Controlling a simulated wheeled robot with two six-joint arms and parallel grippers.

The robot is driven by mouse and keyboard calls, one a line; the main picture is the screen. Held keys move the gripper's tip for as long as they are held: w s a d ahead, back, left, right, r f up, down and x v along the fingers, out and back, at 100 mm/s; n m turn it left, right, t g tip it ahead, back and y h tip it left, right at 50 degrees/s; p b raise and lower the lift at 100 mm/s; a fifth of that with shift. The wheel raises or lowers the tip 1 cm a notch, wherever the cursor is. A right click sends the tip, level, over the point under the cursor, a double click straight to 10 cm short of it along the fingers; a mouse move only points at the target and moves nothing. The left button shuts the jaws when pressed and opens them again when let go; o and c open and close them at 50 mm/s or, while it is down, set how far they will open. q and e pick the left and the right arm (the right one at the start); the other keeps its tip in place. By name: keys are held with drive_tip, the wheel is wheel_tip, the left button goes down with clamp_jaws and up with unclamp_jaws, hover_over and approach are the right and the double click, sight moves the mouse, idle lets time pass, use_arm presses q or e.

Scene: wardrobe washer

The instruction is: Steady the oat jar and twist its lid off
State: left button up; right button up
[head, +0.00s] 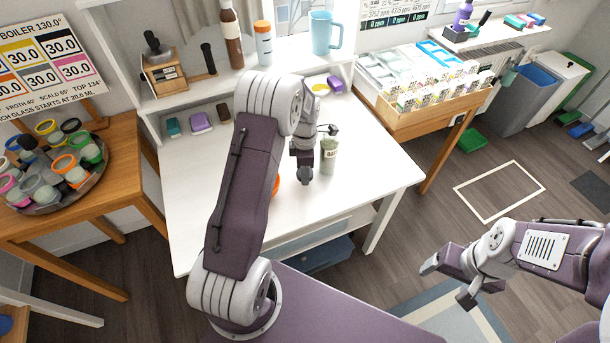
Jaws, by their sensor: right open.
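The oat jar (329,158), a small pale green-grey jar with a dark-lettered label, stands upright on the white table (370,185). Its top is small and partly crowded by dark gripper parts, so I cannot tell the lid apart clearly. My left gripper (304,174) points down just left of the jar. Its fingers are mostly hidden by my arm, and I cannot tell whether they touch the jar. My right gripper (447,284) is open and empty, low on the right, over the floor and well away from the table.
An orange item (276,185) shows partly behind my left arm. A blue mug (324,33) and bottles stand on the shelf above. The table's right front is clear.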

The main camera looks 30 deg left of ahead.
use_arm(q)
wheel_tip(320, 180, down, 2)
drive_tip(key=shift+s+f, duration=0.1)
drive_tip(key=shift+f, duration=0.25)
drive_tip(key=o, duration=1.5)
drive_tip(key=shift+f, duration=0.15)
